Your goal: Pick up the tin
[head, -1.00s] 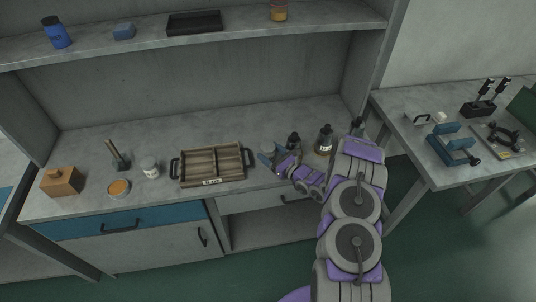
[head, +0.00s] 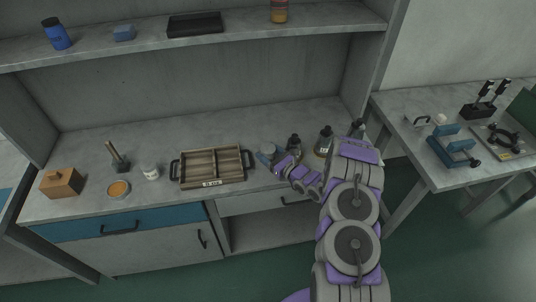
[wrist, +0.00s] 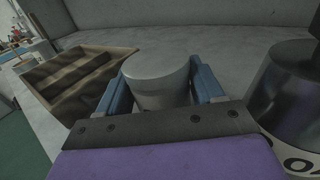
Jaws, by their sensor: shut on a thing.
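The tin (wrist: 157,78) is a plain grey cylinder in the wrist view. It stands between the two blue fingers of my gripper (wrist: 160,88), which is shut on it. In the head view my gripper (head: 267,155) is at the counter, just right of the wooden tray, and the tin (head: 268,148) shows only as a small grey shape there, partly hidden by the fingers. I cannot tell whether the tin's base touches the counter.
A wooden tray (head: 243,177) with compartments is close on the left. Dark bottles (head: 325,140) stand close on the right; a big labelled one (wrist: 290,95) is beside my gripper in the wrist view. The counter behind is clear. A shelf (head: 240,37) runs above.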

